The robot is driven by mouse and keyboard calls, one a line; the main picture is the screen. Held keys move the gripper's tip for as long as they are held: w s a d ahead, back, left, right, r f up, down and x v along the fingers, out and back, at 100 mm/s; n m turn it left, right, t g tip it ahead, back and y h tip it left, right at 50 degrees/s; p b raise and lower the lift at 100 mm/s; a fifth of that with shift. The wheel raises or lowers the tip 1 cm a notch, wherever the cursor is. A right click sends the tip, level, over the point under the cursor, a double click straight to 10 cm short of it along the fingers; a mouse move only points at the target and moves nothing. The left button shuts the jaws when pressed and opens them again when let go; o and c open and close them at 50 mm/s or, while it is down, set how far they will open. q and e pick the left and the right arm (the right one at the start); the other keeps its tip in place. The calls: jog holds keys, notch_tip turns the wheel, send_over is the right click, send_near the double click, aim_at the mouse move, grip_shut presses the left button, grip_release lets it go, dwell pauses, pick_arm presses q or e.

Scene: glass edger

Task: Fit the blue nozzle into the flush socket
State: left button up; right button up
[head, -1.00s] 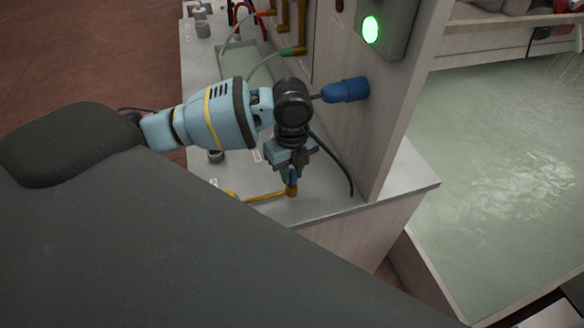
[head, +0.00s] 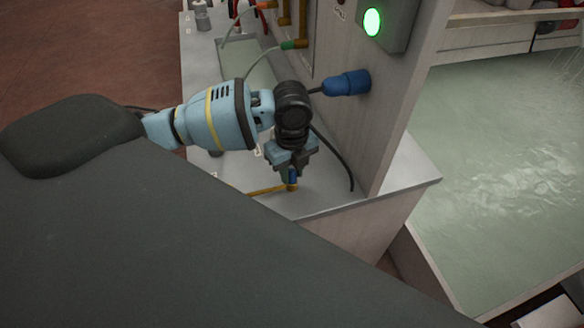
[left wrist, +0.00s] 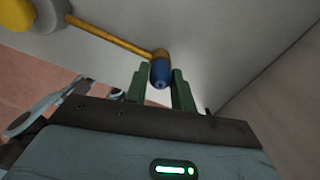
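The blue nozzle (left wrist: 160,74) is between the two green fingers of my left gripper (left wrist: 160,84) in the left wrist view, and the fingers appear shut on its sides. The far end of the nozzle meets the brass socket (left wrist: 160,53) at the end of a yellow-brown pipe; how deep it sits in there I cannot tell. In the head view my left gripper (head: 292,166) points down over the bench, with a little of the blue nozzle (head: 293,176) below it, directly above the brass socket (head: 292,187). My right gripper is not in view.
A larger blue fitting (head: 346,83) sticks out of the upright panel right beside my left arm. A dark cable (head: 340,160) hangs by the gripper. A green lamp (head: 372,22) glows above. A water tank (head: 500,170) lies right of the panel. The bench corner (head: 400,185) is bare.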

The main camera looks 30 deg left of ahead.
pick_arm(q)
jog(key=o, duration=0.4)
jog(key=shift+r, duration=3.9)
